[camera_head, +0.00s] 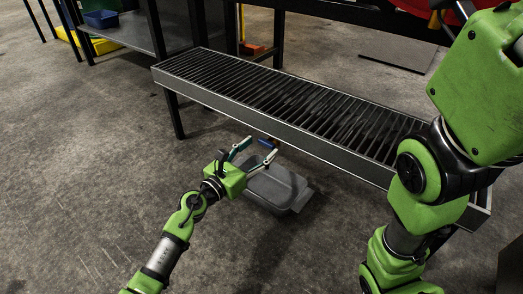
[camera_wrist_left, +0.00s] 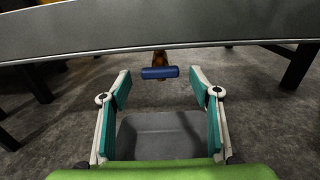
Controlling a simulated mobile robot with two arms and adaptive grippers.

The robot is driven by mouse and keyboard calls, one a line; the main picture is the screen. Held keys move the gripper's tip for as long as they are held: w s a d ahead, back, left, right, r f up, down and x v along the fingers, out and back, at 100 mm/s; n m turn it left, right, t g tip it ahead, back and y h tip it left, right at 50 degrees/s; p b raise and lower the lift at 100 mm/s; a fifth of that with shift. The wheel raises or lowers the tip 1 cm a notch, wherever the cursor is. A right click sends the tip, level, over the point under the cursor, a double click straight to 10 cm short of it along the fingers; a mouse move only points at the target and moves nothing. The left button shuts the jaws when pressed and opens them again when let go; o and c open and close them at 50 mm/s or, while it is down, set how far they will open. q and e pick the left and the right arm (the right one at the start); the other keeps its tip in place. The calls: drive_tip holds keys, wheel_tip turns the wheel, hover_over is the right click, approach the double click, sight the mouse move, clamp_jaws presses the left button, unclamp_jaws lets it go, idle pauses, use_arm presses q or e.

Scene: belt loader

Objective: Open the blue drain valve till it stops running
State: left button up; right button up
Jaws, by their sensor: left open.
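The blue drain valve handle (camera_wrist_left: 160,72) sits under the conveyor's front edge, on a brass-coloured body (camera_wrist_left: 160,57). In the head view the blue handle (camera_head: 268,142) shows small, just beyond my left gripper. My left gripper (camera_head: 256,151) is open and empty, its fingers pointing at the valve. In the left wrist view the gripper (camera_wrist_left: 160,87) has its two fingers spread to either side of the handle, which appears beyond the tips and apart from them. My right arm is at the right of the head view; its gripper is out of frame.
The roller conveyor (camera_head: 225,95) runs above the valve, with its side rail (camera_wrist_left: 75,45) close over it. A grey tray (camera_head: 275,186) lies on the floor below the left gripper. A conveyor leg (camera_head: 174,113) stands at left. Floor at left is clear.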

use_arm(q)
drive_tip(key=shift+x, duration=0.85)
